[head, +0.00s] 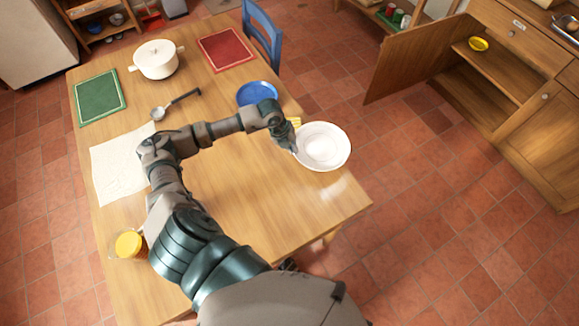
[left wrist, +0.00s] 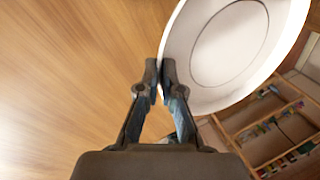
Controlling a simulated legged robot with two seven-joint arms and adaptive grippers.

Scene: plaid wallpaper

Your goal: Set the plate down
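The white plate (head: 322,147) is held at the right edge of the wooden table, partly beyond it over the floor in the head view. My left gripper (head: 291,138) is at its left rim. In the left wrist view, the fingers (left wrist: 160,78) are close together and pinch the rim of the plate (left wrist: 232,45), which looks tilted to the fingers. The gap between plate and tabletop cannot be judged well. My right gripper is not clearly visible in either view.
The table (head: 260,205) is bare at its front right. A blue plate (head: 257,94) and a partly hidden yellow item (head: 296,121) lie near the gripper. A cabinet door (head: 415,60) hangs open.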

